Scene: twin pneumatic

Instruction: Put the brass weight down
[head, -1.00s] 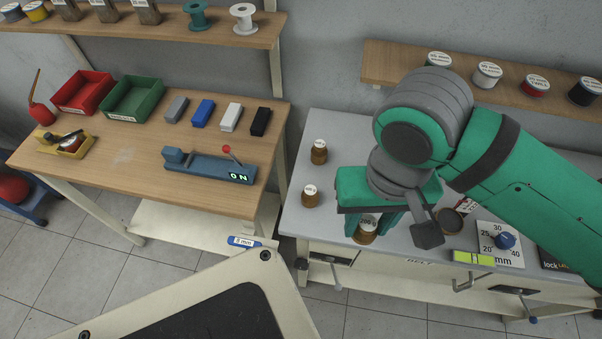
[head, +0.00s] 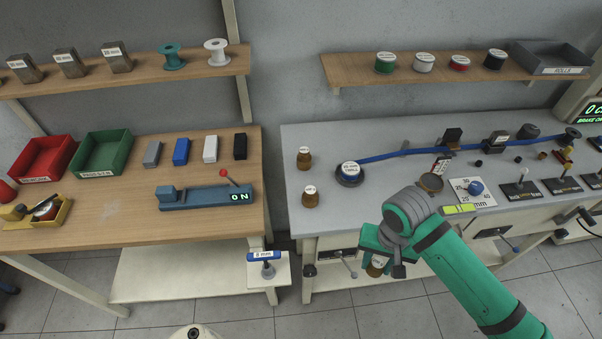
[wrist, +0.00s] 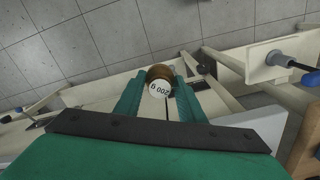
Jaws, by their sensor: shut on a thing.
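The brass weight (head: 377,266) is a small brown-gold cylinder with a white top label reading 200 g. It also shows in the wrist view (wrist: 159,76), between the two green fingers. My gripper (head: 374,260) is shut on it and holds it in the air, in front of the grey bench's front edge in the head view. Behind the weight in the wrist view are the floor and cream bench framing. Two similar brass weights stand on the grey bench near its left end, one at the back (head: 304,158) and one nearer the front (head: 310,197).
The grey bench (head: 330,215) has bare room at its front left. The wooden bench (head: 120,230) stands left.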

